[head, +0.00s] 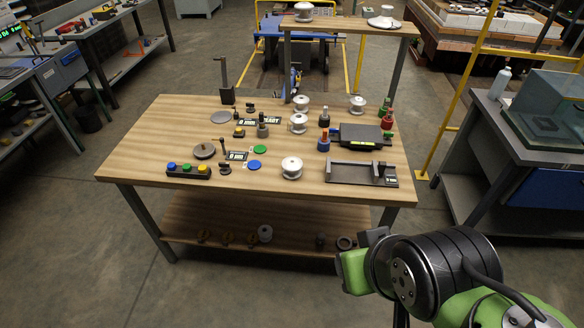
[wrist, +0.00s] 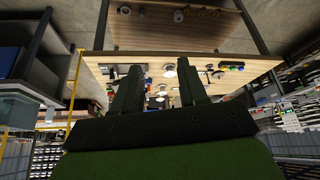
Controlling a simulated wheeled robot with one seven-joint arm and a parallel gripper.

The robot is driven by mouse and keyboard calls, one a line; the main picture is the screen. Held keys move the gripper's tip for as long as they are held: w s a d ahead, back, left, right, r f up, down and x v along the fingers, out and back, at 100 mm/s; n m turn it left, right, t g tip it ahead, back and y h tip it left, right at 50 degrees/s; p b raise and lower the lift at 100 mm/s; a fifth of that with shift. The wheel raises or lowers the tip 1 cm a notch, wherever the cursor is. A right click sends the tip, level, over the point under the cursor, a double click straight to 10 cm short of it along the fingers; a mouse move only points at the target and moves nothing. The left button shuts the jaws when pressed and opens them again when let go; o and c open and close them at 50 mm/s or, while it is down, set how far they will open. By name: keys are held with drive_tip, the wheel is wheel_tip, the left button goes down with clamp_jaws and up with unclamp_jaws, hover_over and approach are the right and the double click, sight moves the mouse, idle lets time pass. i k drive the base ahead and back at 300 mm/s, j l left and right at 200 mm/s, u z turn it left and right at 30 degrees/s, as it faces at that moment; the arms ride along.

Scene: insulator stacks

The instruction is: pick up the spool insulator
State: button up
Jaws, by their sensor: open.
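A white spool-shaped insulator (head: 291,168) stands upright near the front middle of the wooden table, with wide rims and a narrower waist. Similar white insulators stand behind it, one mid-table (head: 298,122), one farther back (head: 302,102) and one back right (head: 357,103). The frames do not show for certain which is the named one. My gripper (wrist: 156,72) shows in the wrist view with its two dark fingers apart and nothing between them. In the head view my arm is at the lower right, off the table's front right corner, well apart from the insulators.
The table (head: 130,165) also bears a button box (head: 188,171), a dark bracket tray (head: 361,174), a dark box (head: 360,135) and small bottles. Its lower shelf (head: 290,240) holds small parts. A raised shelf (head: 345,27) rises behind. Floor is clear in front.

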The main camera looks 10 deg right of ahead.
sight(292, 166)
drive_tip(key=i+j+u, duration=0.3)
drive_tip(key=i, duration=0.15)
drive_tip(key=i+j+u, duration=0.1)
drive_tip(key=i+u, duration=0.15)
drive_tip(key=i, duration=0.25)
